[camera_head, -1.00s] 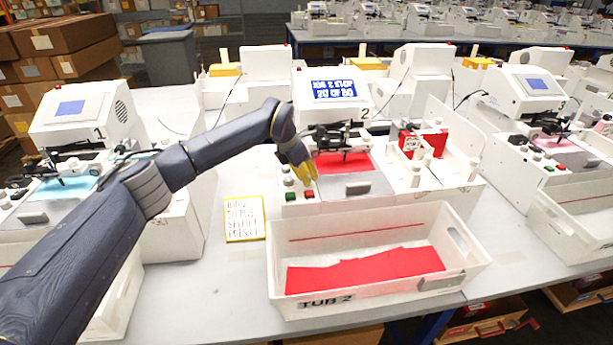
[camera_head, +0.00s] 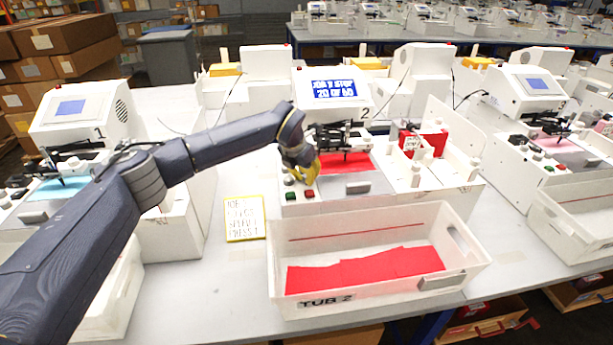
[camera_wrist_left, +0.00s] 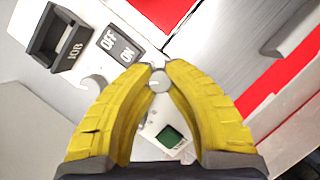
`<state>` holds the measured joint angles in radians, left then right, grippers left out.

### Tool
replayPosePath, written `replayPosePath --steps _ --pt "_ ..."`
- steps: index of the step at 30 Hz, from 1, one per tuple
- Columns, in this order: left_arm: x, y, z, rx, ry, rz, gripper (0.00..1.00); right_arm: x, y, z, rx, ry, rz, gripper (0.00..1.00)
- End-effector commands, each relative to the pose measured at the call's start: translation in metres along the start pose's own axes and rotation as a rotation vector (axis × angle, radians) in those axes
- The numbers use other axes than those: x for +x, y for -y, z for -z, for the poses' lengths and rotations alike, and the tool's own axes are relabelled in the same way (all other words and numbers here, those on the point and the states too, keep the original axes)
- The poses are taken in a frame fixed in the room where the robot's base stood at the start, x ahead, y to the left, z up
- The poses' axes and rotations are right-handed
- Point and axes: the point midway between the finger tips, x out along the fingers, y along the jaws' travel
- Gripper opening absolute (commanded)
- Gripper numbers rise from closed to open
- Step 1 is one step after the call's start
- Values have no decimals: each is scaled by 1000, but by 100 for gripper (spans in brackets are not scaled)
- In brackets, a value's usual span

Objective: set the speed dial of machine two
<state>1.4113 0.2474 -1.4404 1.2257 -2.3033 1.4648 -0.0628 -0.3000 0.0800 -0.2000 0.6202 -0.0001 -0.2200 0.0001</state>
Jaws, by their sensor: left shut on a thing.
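Machine two (camera_head: 375,185), white with a blue screen (camera_head: 334,88) and a "2" on it, stands in the middle of the head view. My left gripper (camera_head: 308,181) is at its left front control panel, above the green and red buttons. In the left wrist view its yellow fingers (camera_wrist_left: 155,68) close around a small pale round knob (camera_wrist_left: 159,82), apparently the speed dial. The fingers hide its markings, so its setting cannot be read. In the head view the gripper hides the knob. My right gripper is not in view.
A black OFF/ON switch (camera_wrist_left: 120,45) and a JOB holder (camera_wrist_left: 65,40) sit near the fingertips. A green button (camera_wrist_left: 169,137) lies between the fingers. Tub 2 (camera_head: 455,262) with red sheets stands in front. A yellow-edged card (camera_head: 244,219) lies left of the tub.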

Motion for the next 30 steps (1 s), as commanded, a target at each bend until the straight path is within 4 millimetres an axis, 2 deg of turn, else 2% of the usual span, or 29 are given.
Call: replayPosePath --steps 5,6,11,22,26,30 --pt "-2 0 -3 4 9 -2 0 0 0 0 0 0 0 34" --pt "-2 0 -3 4 9 -2 15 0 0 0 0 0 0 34" --pt "-2 0 -3 4 6 -2 34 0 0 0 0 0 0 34" --pt "-7 -1 -2 3 5 -2 34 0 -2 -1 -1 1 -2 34" --pt "-22 -1 -2 4 6 -2 34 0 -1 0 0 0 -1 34" --pt "-47 -1 -2 5 6 -2 34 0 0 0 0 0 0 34"
